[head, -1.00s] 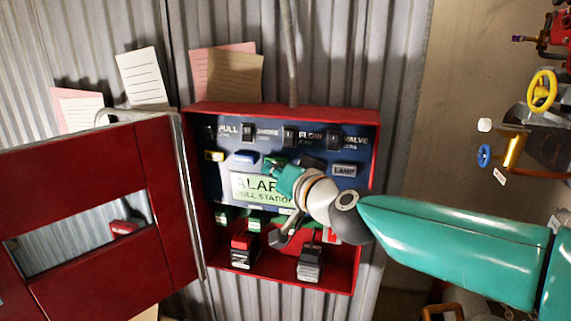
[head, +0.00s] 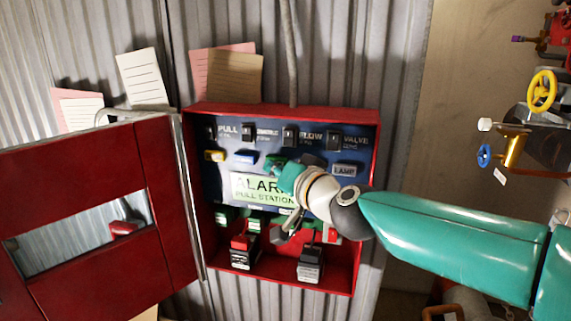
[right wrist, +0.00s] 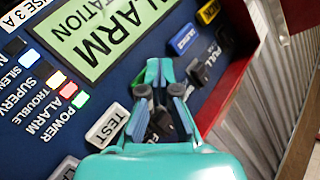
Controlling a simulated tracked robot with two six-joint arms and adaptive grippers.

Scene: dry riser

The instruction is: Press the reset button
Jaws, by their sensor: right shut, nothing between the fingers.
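The open red alarm box (head: 368,200) holds a dark blue panel with a row of buttons above a pale green ALARM sign (head: 250,187). No label reading reset is visible. The row shows a yellow button (head: 214,156), a blue one (head: 244,157) and a LAMP button (head: 346,169); the right wrist view shows a white TEST button (right wrist: 107,125). My right gripper (head: 277,164) is shut and empty, its tips at the row between blue and TEST. It covers that spot, so I cannot tell whether it touches a button. My left gripper is not in view.
Above the row stand several dark switches (head: 290,136). Below the sign are two lever-like blocks (head: 310,265) in the box bottom. The red door (head: 80,180) hangs open at left. Pipes and a yellow valve wheel (head: 542,91) are at the far right.

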